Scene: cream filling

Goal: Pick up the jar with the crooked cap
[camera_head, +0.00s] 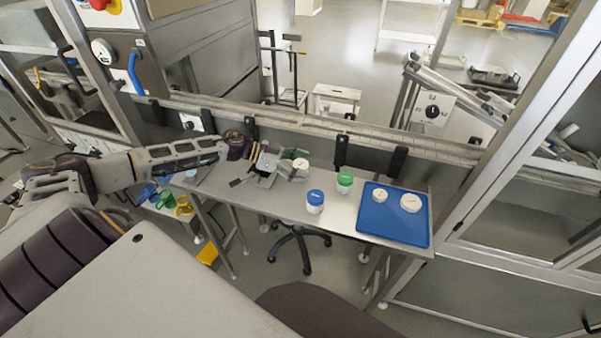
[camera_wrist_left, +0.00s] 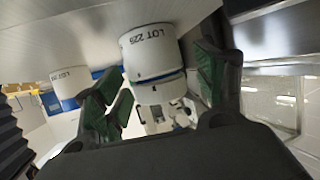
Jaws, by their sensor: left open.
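My left gripper (camera_head: 287,160) is open over the back of the steel table (camera_head: 268,192). A white jar (camera_head: 301,168) stands at its fingertips in the head view. In the left wrist view, this white jar (camera_wrist_left: 152,52), marked LOT 225, shows between the green-padded fingers (camera_wrist_left: 165,95), with a gap visible on the right. Its white cap (camera_wrist_left: 158,91) appears below the body there; I cannot tell surely whether it sits crooked. A blue-capped jar (camera_head: 315,201) and a green-capped jar (camera_head: 344,182) stand to the right. My right gripper is not in view.
A blue tray (camera_head: 378,228) on the table's right end holds two white round items (camera_head: 380,196) (camera_head: 411,202). Dark clamps and a rail (camera_head: 330,125) run along the table's back edge. The table front is clear. Coloured items (camera_head: 183,204) lie at the lower left.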

